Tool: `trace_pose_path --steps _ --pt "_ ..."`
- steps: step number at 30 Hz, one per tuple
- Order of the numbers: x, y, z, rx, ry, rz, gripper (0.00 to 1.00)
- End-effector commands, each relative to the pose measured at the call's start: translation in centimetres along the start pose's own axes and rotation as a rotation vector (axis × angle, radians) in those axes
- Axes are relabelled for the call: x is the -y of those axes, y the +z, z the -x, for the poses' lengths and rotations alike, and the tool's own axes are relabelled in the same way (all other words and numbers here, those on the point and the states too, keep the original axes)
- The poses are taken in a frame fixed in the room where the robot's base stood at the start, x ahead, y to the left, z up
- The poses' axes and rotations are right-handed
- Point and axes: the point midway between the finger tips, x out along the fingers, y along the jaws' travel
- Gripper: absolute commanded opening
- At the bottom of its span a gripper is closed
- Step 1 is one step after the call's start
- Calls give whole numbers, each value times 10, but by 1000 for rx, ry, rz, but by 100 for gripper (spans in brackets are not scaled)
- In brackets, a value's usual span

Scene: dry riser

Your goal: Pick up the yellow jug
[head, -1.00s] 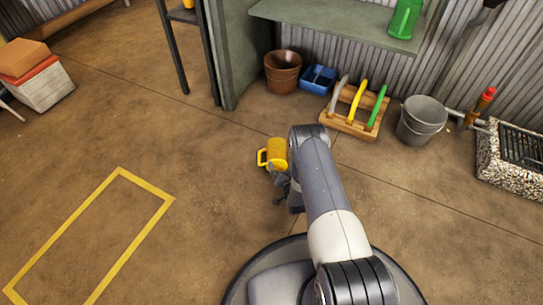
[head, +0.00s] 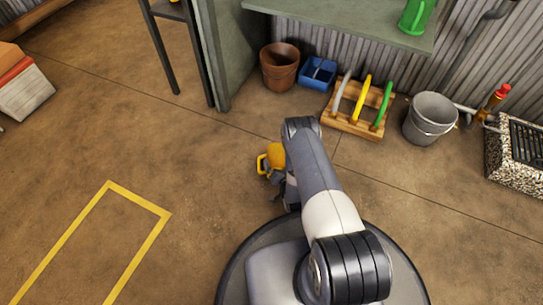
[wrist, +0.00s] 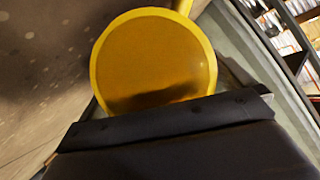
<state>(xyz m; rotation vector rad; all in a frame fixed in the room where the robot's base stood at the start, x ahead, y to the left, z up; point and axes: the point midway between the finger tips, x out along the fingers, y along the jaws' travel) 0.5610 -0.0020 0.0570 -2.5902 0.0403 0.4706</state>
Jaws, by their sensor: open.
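The yellow jug (head: 275,157) stands on the brown floor near the middle of the head view, with its handle to the left. My arm hides its right side. In the wrist view the jug (wrist: 155,60) fills the upper middle as a round yellow face with a raised rim. Part of its handle shows at the top edge. My gripper (head: 278,188) is open, low and close to the jug on its near side. The dark gripper body in the wrist view covers the jug's lower edge. I cannot tell whether they touch.
Behind the jug stand a terracotta pot (head: 279,68), a blue tray (head: 318,73), a wooden rack (head: 357,105) with coloured hoops and a grey bucket (head: 430,118). A grating-topped block (head: 515,160) is at right. The floor to the left is open, with a yellow-lined rectangle (head: 140,197).

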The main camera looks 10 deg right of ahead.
Motion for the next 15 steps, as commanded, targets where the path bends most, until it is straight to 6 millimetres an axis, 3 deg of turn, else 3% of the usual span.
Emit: trace_pose_path --steps 7,15 --pt "-1 1 1 1 1 0 100" --pt "-1 1 1 1 0 0 78"
